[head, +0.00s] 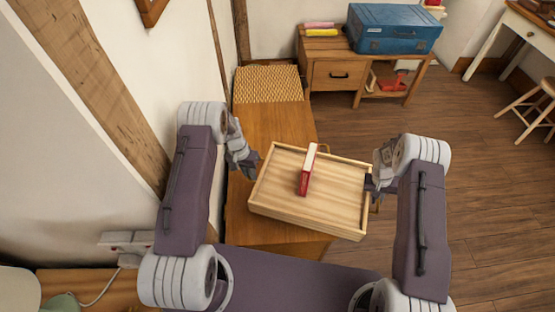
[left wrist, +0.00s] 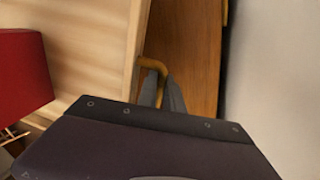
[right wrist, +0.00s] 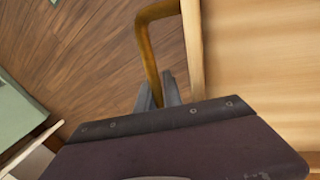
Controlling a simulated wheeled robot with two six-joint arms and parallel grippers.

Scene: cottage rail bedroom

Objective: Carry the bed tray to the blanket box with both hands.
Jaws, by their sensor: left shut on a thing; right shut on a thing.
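The bed tray (head: 335,200) is a shallow pale wood tray with raised edges and brass-coloured handles. A red and white book-like block (head: 306,175) stands on it. My left gripper (head: 253,170) is shut on the tray's left handle (left wrist: 152,66). My right gripper (head: 374,187) is shut on its right handle (right wrist: 148,45). The tray lies over a long wooden chest (head: 272,125), which looks like the blanket box, along the left wall. The tray hides part of the chest top and reaches past its right edge. I cannot tell whether they touch.
A yellow woven cloth (head: 268,83) covers the chest's far end. Beyond it stands a wooden cabinet (head: 335,75) with a blue case (head: 393,28) on top. Open wooden floor (head: 465,170) lies to the right, with a stool (head: 535,105) at the far right edge.

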